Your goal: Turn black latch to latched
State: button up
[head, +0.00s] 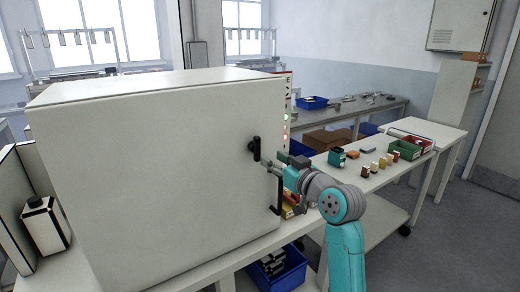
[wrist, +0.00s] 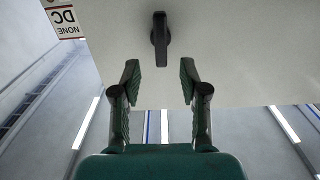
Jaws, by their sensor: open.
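The black latch (head: 254,148) is a short handle on the front face of the large white cabinet (head: 160,165), near its right edge. In the head view it stands close to upright. My gripper (head: 268,166) is at the door just below and right of the latch. In the wrist view my gripper (wrist: 160,82) has its two green fingers spread wide, with nothing between them. No contact with the latch shows.
A black vertical handle (head: 278,195) is on the door's lower right edge, close to my arm. A table with small coloured boxes (head: 375,165) and green and red bins (head: 405,147) extends to the right. A blue crate (head: 276,270) sits under the bench.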

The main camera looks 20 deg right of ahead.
aim_at(259, 150)
jog(key=x, duration=0.9)
grip_shut()
